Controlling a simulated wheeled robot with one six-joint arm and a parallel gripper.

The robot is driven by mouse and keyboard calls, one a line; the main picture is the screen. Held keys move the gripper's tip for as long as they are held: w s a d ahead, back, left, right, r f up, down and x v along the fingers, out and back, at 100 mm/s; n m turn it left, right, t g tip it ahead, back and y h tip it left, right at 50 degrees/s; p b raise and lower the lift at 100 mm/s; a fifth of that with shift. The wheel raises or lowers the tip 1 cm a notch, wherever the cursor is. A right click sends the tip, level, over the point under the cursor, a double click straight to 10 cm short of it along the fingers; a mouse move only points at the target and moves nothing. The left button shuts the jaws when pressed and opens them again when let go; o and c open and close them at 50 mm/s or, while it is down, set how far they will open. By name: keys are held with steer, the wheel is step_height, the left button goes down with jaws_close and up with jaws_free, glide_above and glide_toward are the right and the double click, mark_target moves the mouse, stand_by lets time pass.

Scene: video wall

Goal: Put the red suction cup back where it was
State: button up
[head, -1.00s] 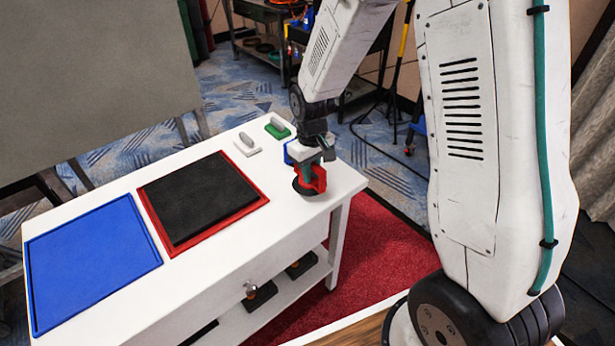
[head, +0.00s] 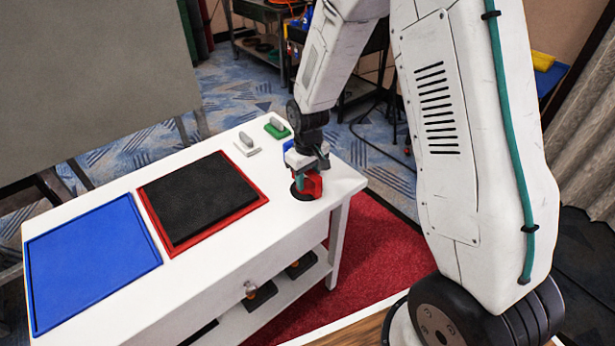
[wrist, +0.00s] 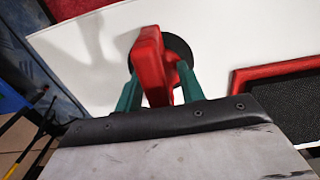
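The red suction cup (head: 312,187), with a red handle and a round black base, is at the right end of the white table (head: 335,187). Its base looks to be on or very near the tabletop. My gripper (head: 308,177) points down over it. In the wrist view the teal fingers of my gripper (wrist: 160,85) are on either side of the red handle (wrist: 150,60) and look closed against it. The black base (wrist: 178,44) shows behind the handle, partly hidden.
A red tray (head: 170,245) with a black pad and a blue tray (head: 90,260) lie to the left. White (head: 246,150) and green (head: 281,133) pieces with grey handles stand behind the cup. A grey panel (head: 90,80) stands behind the table.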

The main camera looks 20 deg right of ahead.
steer(key=shift+r, duration=0.15)
step_height(320, 180, up, 12)
steer(key=shift+s+r, duration=0.1)
steer(key=shift+r, duration=0.1)
steer(key=s+d+r+m, duration=0.1)
steer(key=s+r, duration=0.4)
steer(key=s, duration=0.5)
steer(key=s+d+r+m, duration=0.1)
steer(key=s+r, duration=0.4)
steer(key=s, duration=0.4)
steer(key=s+d+r+m+t, duration=0.1)
steer(key=s+r, duration=0.5)
steer(key=s, duration=0.4)
steer(key=shift+s+m, duration=0.3)
